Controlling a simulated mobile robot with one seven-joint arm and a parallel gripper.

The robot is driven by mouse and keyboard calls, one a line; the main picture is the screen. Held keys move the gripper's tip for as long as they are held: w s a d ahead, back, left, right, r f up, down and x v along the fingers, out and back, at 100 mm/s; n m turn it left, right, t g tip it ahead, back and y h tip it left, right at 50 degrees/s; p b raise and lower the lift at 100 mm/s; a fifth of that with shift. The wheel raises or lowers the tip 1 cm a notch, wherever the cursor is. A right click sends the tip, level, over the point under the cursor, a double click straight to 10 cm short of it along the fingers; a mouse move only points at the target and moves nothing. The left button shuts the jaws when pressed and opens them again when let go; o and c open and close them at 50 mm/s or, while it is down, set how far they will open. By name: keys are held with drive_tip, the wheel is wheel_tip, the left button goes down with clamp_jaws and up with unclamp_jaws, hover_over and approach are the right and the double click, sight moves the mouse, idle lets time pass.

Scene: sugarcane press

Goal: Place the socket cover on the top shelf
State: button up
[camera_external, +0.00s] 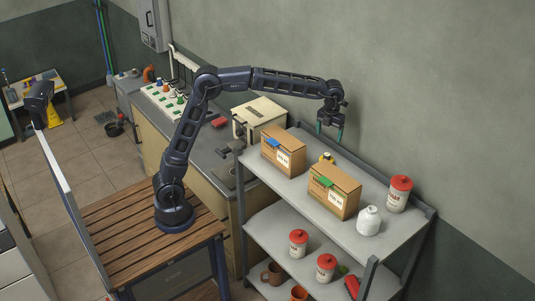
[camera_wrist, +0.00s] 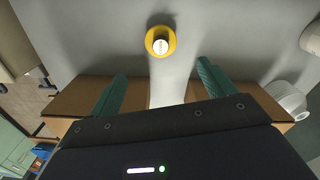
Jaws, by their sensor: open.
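My gripper (camera_external: 330,130) is open and empty above the back of the top shelf (camera_external: 288,187). Its green fingers also show spread apart in the wrist view (camera_wrist: 160,84). A small yellow round thing with a pale top (camera_wrist: 160,42) is on the grey shelf surface, beyond the gap between the fingertips. The same yellow thing shows in the external view (camera_external: 327,158), partly hidden behind the boxes. I cannot tell whether it is the socket cover. No other thing is clearly recognisable as the socket cover.
On the top shelf stand two cardboard boxes (camera_external: 284,151) (camera_external: 335,191), a white jug (camera_external: 369,221) and a red-and-white can (camera_external: 398,194). A wall runs behind the shelf.

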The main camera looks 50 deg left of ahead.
drive_tip(key=s+a+r+n, duration=0.1)
drive_tip(key=s+a+n, duration=0.4)
drive_tip(key=a, duration=0.2)
drive_tip(key=s+a+r+n+t, duration=0.1)
drive_tip(key=s+a+r+n, duration=0.1)
drive_tip(key=s+a+n, duration=0.3)
drive_tip(key=s+a+r+n+t, duration=0.1)
drive_tip(key=s+a+n, duration=0.4)
drive_tip(key=a, duration=0.5)
drive_tip(key=shift+s+a+r+n, duration=0.1)
drive_tip(key=shift+s+n, duration=0.1)
drive_tip(key=shift+s, duration=0.25)
drive_tip(key=shift+s+a+r+n, duration=0.1)
drive_tip(key=shift+s+n, duration=0.1)
drive_tip(key=shift+s, duration=0.2)
drive_tip(key=s+a+f+n+t, duration=0.1)
drive_tip(key=s+a+f+n, duration=0.4)
drive_tip(key=s, duration=0.5)
drive_tip(key=s+a+f+n+t, duration=0.1)
drive_tip(key=s+a+f+n, duration=0.4)
drive_tip(key=s+a+n, duration=0.4)
drive_tip(key=s+n, duration=0.2)
drive_tip(key=n, duration=0.1)
drive_tip(key=shift+s+a+t, duration=0.2)
drive_tip(key=shift+a+t, duration=0.1)
